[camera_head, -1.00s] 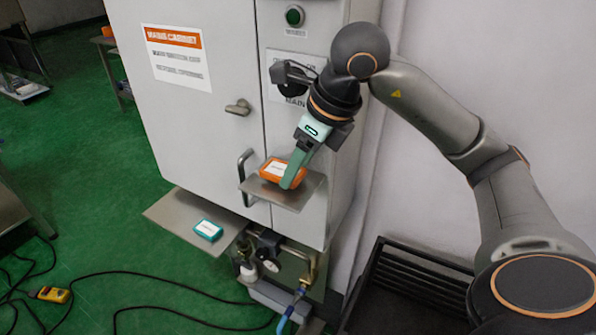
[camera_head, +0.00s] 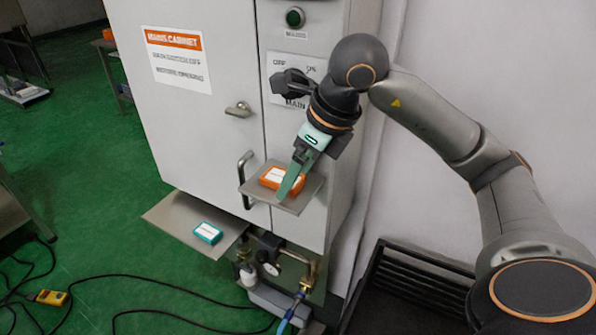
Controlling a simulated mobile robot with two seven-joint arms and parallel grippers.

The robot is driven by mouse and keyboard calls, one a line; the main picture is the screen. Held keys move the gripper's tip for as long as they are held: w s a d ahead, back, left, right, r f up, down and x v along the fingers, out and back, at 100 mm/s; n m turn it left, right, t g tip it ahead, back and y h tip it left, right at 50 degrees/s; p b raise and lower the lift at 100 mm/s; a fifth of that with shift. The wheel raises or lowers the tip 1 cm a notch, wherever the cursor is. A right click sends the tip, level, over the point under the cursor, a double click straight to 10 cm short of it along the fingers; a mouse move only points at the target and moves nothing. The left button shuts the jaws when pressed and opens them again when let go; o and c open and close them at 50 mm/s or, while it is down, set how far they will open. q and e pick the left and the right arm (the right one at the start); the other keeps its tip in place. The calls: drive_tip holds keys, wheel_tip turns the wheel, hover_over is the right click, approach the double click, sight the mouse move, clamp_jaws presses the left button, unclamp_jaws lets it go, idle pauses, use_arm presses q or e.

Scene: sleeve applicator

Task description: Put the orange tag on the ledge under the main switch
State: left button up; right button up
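The orange tag (camera_head: 271,178), with a white label, is at the small metal ledge (camera_head: 308,192) on the cabinet front, under the main switch (camera_head: 291,85). It lies flat and appears to touch the ledge or sit just above it. My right gripper (camera_head: 286,187) reaches down to the tag, with one green finger across its right side. The other finger is hidden. The gripper appears shut on the tag. The gripper and wrist partly cover the switch plate. My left gripper is not in view.
A teal tag (camera_head: 208,232) lies on a lower, wider metal shelf (camera_head: 178,215). A door handle (camera_head: 246,180) stands just left of the ledge. Pipes and a gauge (camera_head: 271,269) are below. A black rack (camera_head: 400,290) stands at the lower right.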

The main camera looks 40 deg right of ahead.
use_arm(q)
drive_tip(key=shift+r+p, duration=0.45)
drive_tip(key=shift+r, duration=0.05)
use_arm(e)
drive_tip(key=v, duration=0.7)
drive_tip(key=shift+r, duration=0.35)
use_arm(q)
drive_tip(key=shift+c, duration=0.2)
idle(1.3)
